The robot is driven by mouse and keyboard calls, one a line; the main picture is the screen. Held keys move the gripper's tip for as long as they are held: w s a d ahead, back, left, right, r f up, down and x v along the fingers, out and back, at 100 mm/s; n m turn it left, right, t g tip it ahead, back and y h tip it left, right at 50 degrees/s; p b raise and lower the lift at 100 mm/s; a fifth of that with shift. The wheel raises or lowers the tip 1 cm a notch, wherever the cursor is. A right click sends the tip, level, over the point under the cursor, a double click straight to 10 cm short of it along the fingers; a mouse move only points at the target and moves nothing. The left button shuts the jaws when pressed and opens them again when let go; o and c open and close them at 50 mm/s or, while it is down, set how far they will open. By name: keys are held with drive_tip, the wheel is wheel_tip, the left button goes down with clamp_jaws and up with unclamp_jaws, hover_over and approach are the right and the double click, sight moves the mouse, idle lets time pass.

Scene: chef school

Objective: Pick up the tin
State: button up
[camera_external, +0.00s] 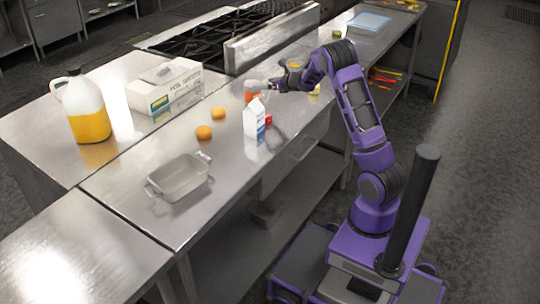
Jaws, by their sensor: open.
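A small red-orange cylinder with a pale top, which looks like the tin (251,91), stands upright on the steel counter, behind a milk carton. My gripper (272,86) is just to its right, at about the height of its upper part. The gripper is small in this view and its fingers point left toward the tin. It holds nothing that I can see. I cannot tell whether the fingers touch the tin or are around it.
The white-blue carton (254,120) stands close in front, with a small red object (268,119) beside it. Two orange round items (204,132) (218,113) lie to the left. A grey dish (180,178), a juice jug (87,108) and a box (165,87) stand farther left. The stove (215,40) is behind.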

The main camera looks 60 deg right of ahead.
sight(249, 86)
drive_tip(key=x, duration=0.7)
drive_tip(key=shift+w+f+p, duration=0.1)
drive_tip(key=shift+w+p, duration=0.05)
drive_tip(key=shift+p, duration=0.25)
drive_tip(key=x, duration=0.4)
drive_tip(key=shift+s+f+p, duration=0.2)
drive_tip(key=shift+f+p, duration=0.15)
drive_tip(key=shift+p, duration=0.05)
drive_tip(key=shift+w+f, duration=0.25)
drive_tip(key=shift+w, duration=0.35)
drive_tip(key=shift+c, duration=0.2)
drive_tip(key=shift+r, duration=0.1)
drive_tip(key=c, duration=1.3)
